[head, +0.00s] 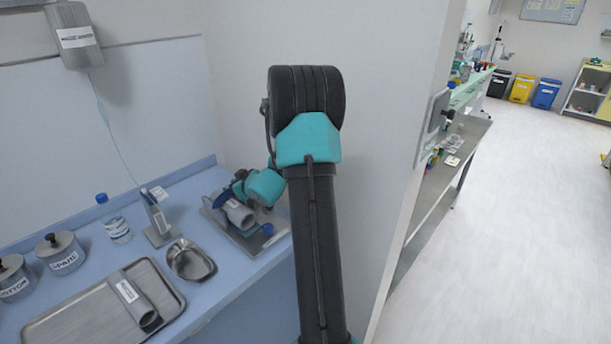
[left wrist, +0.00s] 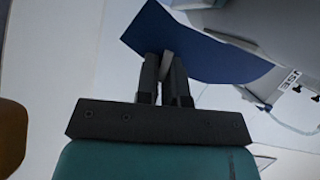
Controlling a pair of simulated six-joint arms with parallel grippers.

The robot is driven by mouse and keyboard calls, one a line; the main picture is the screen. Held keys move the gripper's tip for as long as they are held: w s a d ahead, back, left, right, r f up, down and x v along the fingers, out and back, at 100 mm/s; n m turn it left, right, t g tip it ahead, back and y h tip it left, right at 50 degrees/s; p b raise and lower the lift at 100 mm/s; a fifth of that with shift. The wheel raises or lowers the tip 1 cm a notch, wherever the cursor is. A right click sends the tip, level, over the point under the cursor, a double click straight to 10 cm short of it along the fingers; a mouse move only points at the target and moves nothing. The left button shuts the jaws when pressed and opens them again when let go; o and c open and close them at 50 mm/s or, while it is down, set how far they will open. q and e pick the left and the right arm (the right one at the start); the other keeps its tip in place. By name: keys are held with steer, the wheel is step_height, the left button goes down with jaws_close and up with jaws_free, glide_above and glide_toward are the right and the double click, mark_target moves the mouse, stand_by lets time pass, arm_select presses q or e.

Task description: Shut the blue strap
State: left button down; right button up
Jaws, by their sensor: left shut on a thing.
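The blue strap (left wrist: 205,48) shows in the left wrist view as a wide, flat blue flap. My left gripper (left wrist: 167,66) is shut on the strap near its left part. In the head view, my left arm reaches to a grey cylinder (head: 239,214) on a metal plate (head: 250,243) at the right end of the blue counter. The arm's teal wrist hides the fingertips and most of what is around them there. A small blue piece (head: 267,229) shows at the plate's right; I cannot tell whether it is part of the strap. My right gripper is not in view.
On the blue counter (head: 215,310) stand a bottle (head: 117,226), a metal kidney dish (head: 191,262), two lidded jars and a metal tray (head: 52,325) with a grey roll (head: 133,298). A wall rises close behind and right of the plate.

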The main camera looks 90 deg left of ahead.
arm_select(q)
steer(key=shift+w+a+f, duration=0.15)
steer(key=shift+w+f, duration=0.1)
steer(key=shift+f, duration=0.45)
steer(key=shift+a, duration=0.1)
steer(key=c, duration=1.3)
jaws_free()
steer(key=shift+w, duration=0.15)
steer(key=shift+o, duration=0.2)
steer(key=shift+f, duration=0.1)
steer(key=shift+d, duration=0.25)
steer(key=v, duration=1.7)
steer(key=shift+r, duration=0.4)
